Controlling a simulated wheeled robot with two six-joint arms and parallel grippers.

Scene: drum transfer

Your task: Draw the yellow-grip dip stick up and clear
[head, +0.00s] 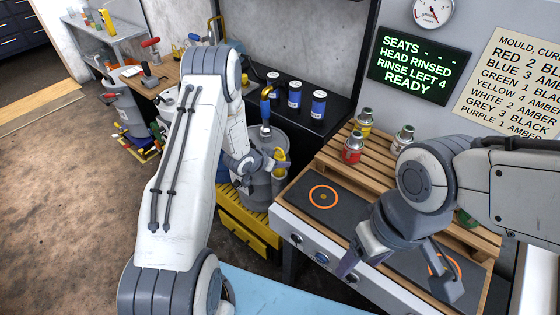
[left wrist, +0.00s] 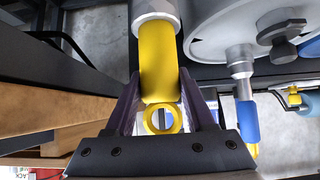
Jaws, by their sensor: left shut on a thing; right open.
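The yellow-grip dip stick (head: 279,155) is at the right side of the grey drum (head: 256,190) in the head view. In the left wrist view its yellow grip (left wrist: 160,65) with a ring end lies between my left fingers, and a pale collar adjoins its far end. My left gripper (head: 277,165) is shut on this grip; it also shows in the left wrist view (left wrist: 160,105). The stick below the grip is hidden, so I cannot tell how deep it sits. My right gripper (head: 400,272) is open and empty above the bench with ringed pads.
A blue-handled fitting (head: 266,105) stands on the drum beside the grip. Several blue-labelled cans (head: 294,95) stand behind. Small bottles (head: 353,147) stand on a wooden slatted rack (head: 330,160) at the right. A yellow base (head: 247,235) is under the drum.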

